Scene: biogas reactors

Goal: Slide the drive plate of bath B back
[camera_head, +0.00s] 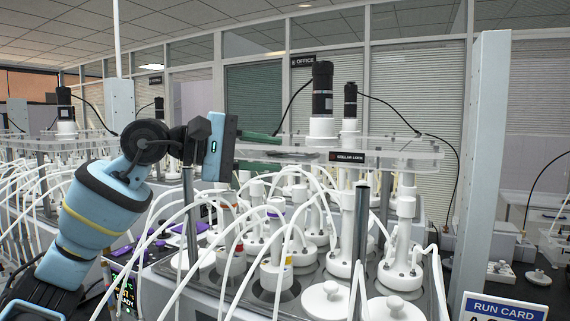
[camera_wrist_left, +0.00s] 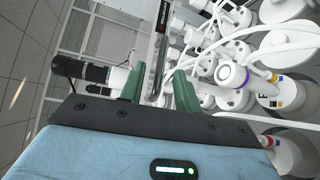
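A clear drive plate (camera_head: 405,152) with a dark label spans above the bath in the head view. Its edge (camera_wrist_left: 158,70) also shows in the left wrist view. No letter naming the bath is readable. My left gripper (camera_head: 272,147) is at the plate's left end, with green fingers pointing right. In the left wrist view, the fingers (camera_wrist_left: 160,88) are apart, one on each side of the plate's edge. Gaps show beside the edge, and I cannot tell whether either finger touches it. My right gripper is out of view.
Two black motors (camera_head: 322,90) with white bases stand at the plate. Below, white reactor vessels (camera_head: 272,268) with many looping white tubes crowd the bath. Another similar setup stands behind at left.

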